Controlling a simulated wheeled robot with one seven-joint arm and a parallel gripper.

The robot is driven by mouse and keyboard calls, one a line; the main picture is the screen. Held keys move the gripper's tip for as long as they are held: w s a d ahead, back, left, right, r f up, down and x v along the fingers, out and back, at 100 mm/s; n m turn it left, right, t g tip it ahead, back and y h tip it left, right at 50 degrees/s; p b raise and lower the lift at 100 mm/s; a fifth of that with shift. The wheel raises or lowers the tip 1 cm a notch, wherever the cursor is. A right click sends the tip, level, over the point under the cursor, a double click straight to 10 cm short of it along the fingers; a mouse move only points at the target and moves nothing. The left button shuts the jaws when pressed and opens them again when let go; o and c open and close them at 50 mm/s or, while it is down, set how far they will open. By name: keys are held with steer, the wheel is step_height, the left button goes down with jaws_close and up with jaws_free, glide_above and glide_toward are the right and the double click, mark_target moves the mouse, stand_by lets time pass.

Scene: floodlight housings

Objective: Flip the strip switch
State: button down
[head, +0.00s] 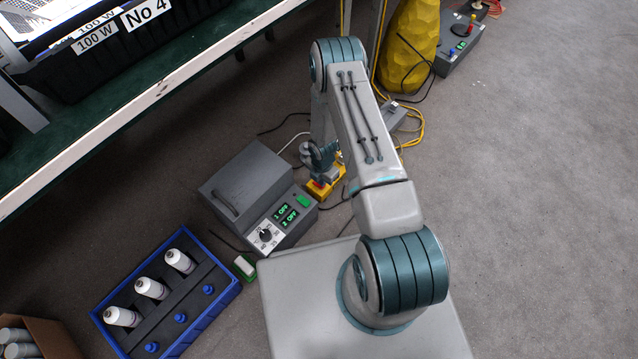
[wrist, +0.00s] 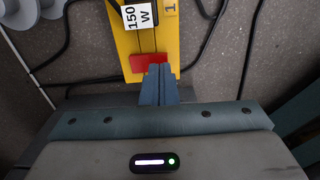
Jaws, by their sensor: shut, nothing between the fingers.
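A yellow power strip (wrist: 173,38) lies on the grey floor in the wrist view, with a wide red switch (wrist: 148,63) near its end. A label reading 150 W (wrist: 138,15) sits on a dark plug on the strip, and a "1" is printed beside it. My gripper (wrist: 159,72) is shut and empty. Its fingertips overlap the lower edge of the red switch in the picture; I cannot tell whether they touch it. In the head view the yellow strip (head: 326,188) shows beneath my gripper, partly hidden by it.
A grey control box (head: 248,180) with a dial and green displays reading OFF stands left of the strip. A blue crate (head: 216,312) with white bottles is at lower left. Black cables (wrist: 205,40) cross the floor near the strip.

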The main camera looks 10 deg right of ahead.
steer(key=shift+f+b, duration=0.5)
steer(key=shift+f, duration=0.15)
steer(key=shift+r+p, duration=2.35)
steer(key=shift+r, duration=1.25)
steer(key=shift+f, duration=0.1)
